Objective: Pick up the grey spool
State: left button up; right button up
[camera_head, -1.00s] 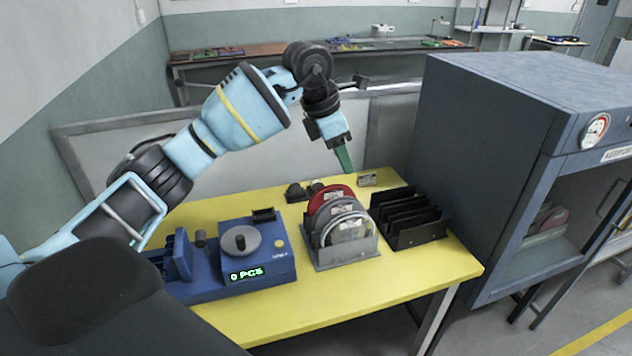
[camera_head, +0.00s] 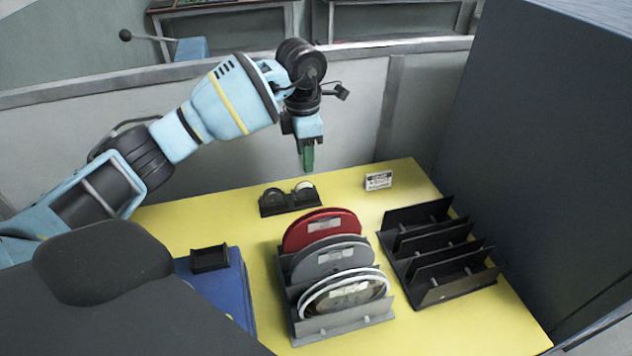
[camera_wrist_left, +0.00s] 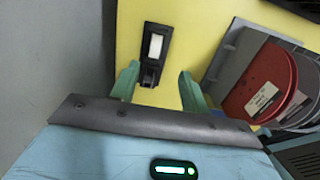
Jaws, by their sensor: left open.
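The grey spool (camera_head: 327,258) stands upright in a grey rack (camera_head: 348,322), between a red spool (camera_head: 308,232) behind it and a white-rimmed spool (camera_head: 347,291) in front. In the left wrist view the red spool (camera_wrist_left: 262,85) shows at the right, with part of the grey spool (camera_wrist_left: 297,103) beside it. My left gripper (camera_head: 308,158) has green fingers and hangs above the table's back part, behind the rack. In the left wrist view its fingers (camera_wrist_left: 158,88) are apart with nothing held between them. My right gripper is not in view.
A black tape dispenser (camera_head: 290,199) stands on the yellow table (camera_head: 225,222) behind the rack. A black slotted rack (camera_head: 435,250) stands to the right, near a dark cabinet (camera_head: 560,150). A small sign (camera_head: 378,181) stands at the back. A blue device (camera_head: 222,285) is at left.

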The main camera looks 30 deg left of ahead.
aim_at(304, 184)
pick_arm(q)
notch_tip(304, 184, down, 3)
jog(key=shift+w+a+b, duration=0.15)
jog(key=shift+b, duration=0.3)
jog(key=shift+r, duration=0.1)
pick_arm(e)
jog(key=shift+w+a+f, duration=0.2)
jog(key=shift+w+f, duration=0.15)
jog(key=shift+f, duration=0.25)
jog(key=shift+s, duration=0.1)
pick_arm(q)
jog(key=shift+f, duration=0.85)
jog(key=shift+w+a+f, duration=0.1)
jog(key=shift+a+f, duration=0.05)
jog(key=shift+f, duration=1.4)
jog(key=shift+w+a+f, duration=0.1)
jog(key=shift+a+f, duration=0.05)
jog(key=shift+f, duration=1.35)
jog(key=shift+s, duration=0.1)
grip_shut()
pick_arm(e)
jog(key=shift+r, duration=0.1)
pick_arm(q)
notch_tip(304, 184, up, 10)
jog(key=shift+r, duration=0.1)
